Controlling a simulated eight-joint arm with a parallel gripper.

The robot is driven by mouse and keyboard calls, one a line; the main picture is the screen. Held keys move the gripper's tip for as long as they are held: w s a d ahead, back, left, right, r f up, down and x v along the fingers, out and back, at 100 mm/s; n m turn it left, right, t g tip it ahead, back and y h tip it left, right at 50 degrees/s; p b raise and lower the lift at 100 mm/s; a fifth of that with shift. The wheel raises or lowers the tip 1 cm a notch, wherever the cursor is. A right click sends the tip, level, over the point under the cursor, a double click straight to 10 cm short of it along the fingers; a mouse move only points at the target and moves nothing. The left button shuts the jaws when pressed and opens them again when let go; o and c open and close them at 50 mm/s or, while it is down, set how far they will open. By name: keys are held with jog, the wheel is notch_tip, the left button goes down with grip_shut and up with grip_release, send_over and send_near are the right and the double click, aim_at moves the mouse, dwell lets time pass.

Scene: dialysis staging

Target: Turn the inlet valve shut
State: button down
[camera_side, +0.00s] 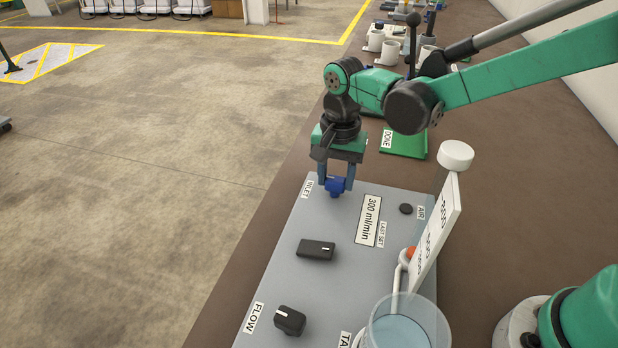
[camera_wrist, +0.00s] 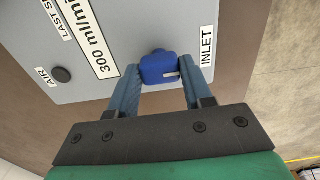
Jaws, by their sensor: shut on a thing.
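The inlet valve is a blue knob (camera_side: 335,187) beside the INLET label (camera_side: 308,188) at the far end of the grey panel (camera_side: 285,268). My gripper (camera_side: 336,186) points down over it with its fingers on either side. In the wrist view the blue knob (camera_wrist: 160,68) sits between the two blue fingertips of my gripper (camera_wrist: 161,75), which are shut on it. A small pale mark shows on the knob's near edge. The INLET label (camera_wrist: 207,46) is just right of it there.
The panel also carries a black bar-shaped knob (camera_side: 316,249), a black FLOW knob (camera_side: 290,320), a 300 ml/min plate (camera_side: 369,220) and a black AIR button (camera_side: 406,209). A white scale board (camera_side: 437,235) and a beaker of liquid (camera_side: 405,325) stand at the right. A green DONE mat (camera_side: 405,144) lies behind.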

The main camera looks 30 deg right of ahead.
jog(key=n, duration=0.4)
jog(key=shift+n, duration=0.3)
jog(key=n, duration=0.4)
jog(key=shift+n, duration=0.3)
jog(key=n, duration=0.4)
jog(key=shift+n, duration=2.4)
jog(key=shift+c, duration=1.8)
grip_release()
